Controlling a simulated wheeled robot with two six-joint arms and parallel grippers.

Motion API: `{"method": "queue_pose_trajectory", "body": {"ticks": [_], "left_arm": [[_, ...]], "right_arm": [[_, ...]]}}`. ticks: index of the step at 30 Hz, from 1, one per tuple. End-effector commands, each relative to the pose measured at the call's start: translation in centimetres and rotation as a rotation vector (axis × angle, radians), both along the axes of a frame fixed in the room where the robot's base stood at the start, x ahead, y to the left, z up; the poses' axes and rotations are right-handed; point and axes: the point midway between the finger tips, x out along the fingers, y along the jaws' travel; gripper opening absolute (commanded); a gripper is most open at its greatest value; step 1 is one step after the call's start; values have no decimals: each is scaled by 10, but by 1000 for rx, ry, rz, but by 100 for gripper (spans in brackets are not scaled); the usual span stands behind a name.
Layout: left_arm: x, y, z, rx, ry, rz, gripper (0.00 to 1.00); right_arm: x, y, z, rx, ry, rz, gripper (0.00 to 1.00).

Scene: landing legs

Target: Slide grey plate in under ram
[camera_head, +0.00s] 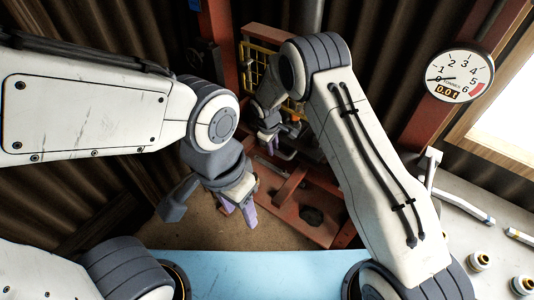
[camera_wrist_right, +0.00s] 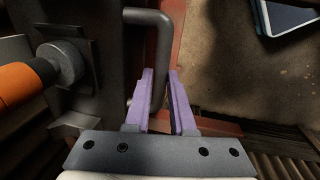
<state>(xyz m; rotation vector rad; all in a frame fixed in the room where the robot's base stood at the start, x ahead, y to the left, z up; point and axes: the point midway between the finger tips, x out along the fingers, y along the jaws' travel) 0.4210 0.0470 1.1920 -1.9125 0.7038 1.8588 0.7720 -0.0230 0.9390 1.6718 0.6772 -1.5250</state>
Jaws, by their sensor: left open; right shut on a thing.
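My right gripper (camera_wrist_right: 160,100) has its two purple fingers closed around one leg of a grey U-shaped handle (camera_wrist_right: 150,18). The handle joins a dark grey plate-like part (camera_wrist_right: 108,50), which I take for the grey plate; its far edges are out of view. In the head view the right gripper (camera_head: 270,136) is low in the red press frame (camera_head: 300,205), partly hidden by my arm. A grey vertical cylinder (camera_head: 306,15), likely the ram, shows at the top; its lower end is hidden. My left gripper (camera_head: 239,212) is open and empty, left of the frame's base.
An orange bar with a grey round end (camera_wrist_right: 25,82) lies close left of the right fingers. A yellow mesh guard (camera_head: 254,66) stands behind. A dial gauge (camera_head: 459,76) reads about zero. A blue surface (camera_head: 250,272) is in front; a bench (camera_head: 480,235) with small parts is right.

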Motion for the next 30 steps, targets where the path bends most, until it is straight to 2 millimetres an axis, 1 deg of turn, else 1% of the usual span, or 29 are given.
{"method": "queue_pose_trajectory", "body": {"ticks": [1,9,10,11,12,20,23,26,30], "left_arm": [[0,0,-1,0,0,0,51],[0,0,0,0,0,0,51],[0,0,0,0,0,0,51],[0,0,0,0,0,0,51],[0,0,0,0,0,0,51],[0,0,0,0,0,0,51],[0,0,-3,0,0,0,51],[0,0,-8,0,0,1,51],[0,0,-17,0,0,1,51]], "right_arm": [[5,-3,1,1,-8,1,0],[8,-5,2,1,-12,1,0],[8,-5,2,1,-12,0,34],[8,-5,2,1,-12,0,45],[8,-5,2,1,-12,0,52],[5,-2,1,1,-7,3,52],[5,-2,4,1,-7,3,52],[3,0,15,2,-9,3,52],[0,3,41,2,-13,4,52]]}}
